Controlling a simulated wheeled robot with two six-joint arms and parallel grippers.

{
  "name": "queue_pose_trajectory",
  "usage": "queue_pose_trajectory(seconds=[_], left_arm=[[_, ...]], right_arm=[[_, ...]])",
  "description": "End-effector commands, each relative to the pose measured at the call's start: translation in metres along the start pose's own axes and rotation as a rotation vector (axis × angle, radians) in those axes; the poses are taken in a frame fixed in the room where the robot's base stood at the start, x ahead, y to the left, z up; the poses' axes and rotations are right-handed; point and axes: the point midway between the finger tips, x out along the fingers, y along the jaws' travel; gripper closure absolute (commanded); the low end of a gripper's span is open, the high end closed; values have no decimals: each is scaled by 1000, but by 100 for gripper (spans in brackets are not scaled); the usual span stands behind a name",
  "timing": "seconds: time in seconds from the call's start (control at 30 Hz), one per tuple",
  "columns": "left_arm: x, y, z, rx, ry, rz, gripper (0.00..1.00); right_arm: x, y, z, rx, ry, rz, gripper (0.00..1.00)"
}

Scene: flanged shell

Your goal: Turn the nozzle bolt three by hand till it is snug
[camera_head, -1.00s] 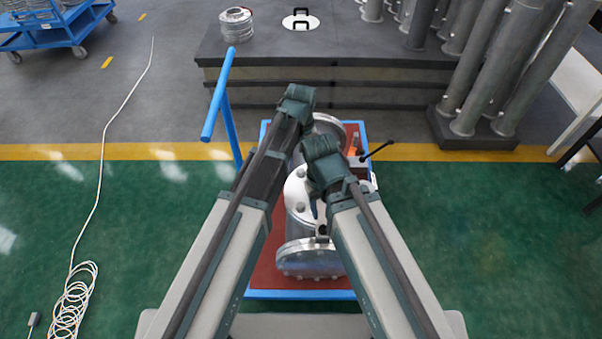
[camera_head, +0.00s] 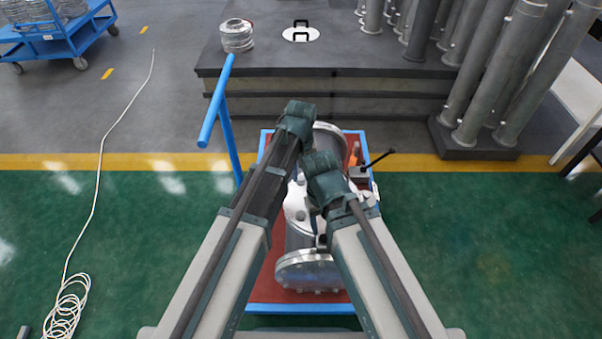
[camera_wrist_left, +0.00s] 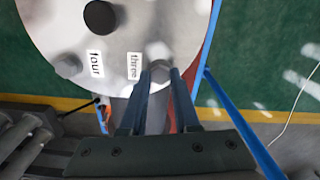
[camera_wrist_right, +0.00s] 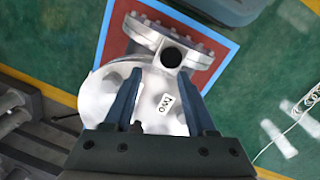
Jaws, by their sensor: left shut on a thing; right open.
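The metal flanged shell shows in the head view (camera_head: 297,208), partly hidden under my arms. In the left wrist view its pale round flange (camera_wrist_left: 200,25) carries labels "three" (camera_wrist_left: 134,66) and "four" (camera_wrist_left: 96,64). My left gripper (camera_wrist_left: 160,74) is shut on the bolt beside the "three" label, bolt three (camera_wrist_left: 158,78), with one finger on each side of its head. In the head view, the wrists hide this bolt. My right gripper (camera_wrist_right: 160,73) is open and empty above the shell, with the label "two" (camera_wrist_right: 166,103) showing between its fingers.
The shell stands on a red-topped blue cart (camera_head: 258,309) with a blue handle (camera_head: 216,100). A black-handled lever (camera_head: 377,158) sticks out at its right. Behind are a dark platform (camera_head: 330,60) and grey pipes (camera_head: 485,75). A white cable (camera_head: 97,190) lies on the left floor.

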Motion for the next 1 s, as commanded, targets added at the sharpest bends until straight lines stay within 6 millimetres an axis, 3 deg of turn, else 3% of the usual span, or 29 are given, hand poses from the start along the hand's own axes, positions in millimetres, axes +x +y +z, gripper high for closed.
queue_pose_trajectory(seconds=[0.47,1.0], left_arm=[[0,0,0,73,0,0,100],[0,0,0,543,0,0,100]], right_arm=[[0,0,0,0,0,0,43],[0,0,0,0,0,0,43]])
